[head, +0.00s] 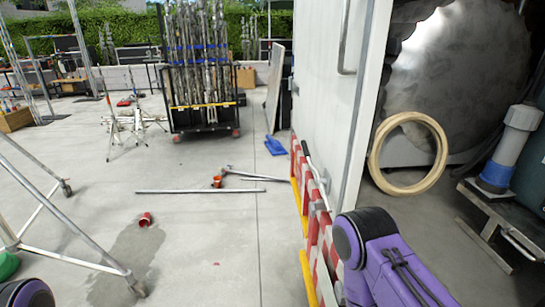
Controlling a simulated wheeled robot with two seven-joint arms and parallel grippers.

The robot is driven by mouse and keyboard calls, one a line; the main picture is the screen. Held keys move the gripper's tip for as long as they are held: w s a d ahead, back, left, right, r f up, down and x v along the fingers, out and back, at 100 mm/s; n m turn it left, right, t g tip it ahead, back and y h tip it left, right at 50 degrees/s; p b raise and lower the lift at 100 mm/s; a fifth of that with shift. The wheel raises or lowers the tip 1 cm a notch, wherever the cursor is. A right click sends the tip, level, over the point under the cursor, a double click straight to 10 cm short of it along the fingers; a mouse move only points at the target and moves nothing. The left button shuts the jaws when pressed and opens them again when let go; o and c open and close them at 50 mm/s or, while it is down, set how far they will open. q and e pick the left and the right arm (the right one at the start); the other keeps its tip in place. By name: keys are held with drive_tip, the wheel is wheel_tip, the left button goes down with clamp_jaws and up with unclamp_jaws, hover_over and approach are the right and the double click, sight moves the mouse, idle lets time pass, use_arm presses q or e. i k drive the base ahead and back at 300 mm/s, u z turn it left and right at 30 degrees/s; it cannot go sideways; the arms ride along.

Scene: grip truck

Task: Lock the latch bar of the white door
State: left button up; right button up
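The white door (325,100) stands right of centre, seen at a steep angle, with its grey edge towards the right. A silver bar bent like a handle (345,45) runs down its upper part. Lower down, a thin lever-like bar (316,172) slants across the door near the red-and-white striped barrier. I cannot tell for sure which of the two is the latch bar. My purple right arm comes in at the bottom, in front of the barrier's near end. Its gripper is not visible. Only a dark piece of my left arm shows at the bottom left corner.
The striped barrier (312,215) with yellow feet runs along the door's base. A wooden ring (376,160) and a large metal disc (460,85) stand on the right. A pole cart (200,75) stands at the back. Metal tubes (195,191) lie on the open concrete floor.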

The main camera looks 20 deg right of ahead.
sight(321, 182)
drive_tip(key=u, duration=0.3)
drive_tip(key=i, duration=1.9)
drive_tip(key=u, duration=2.25)
drive_tip(key=k, duration=0.45)
drive_tip(key=z, duration=0.1)
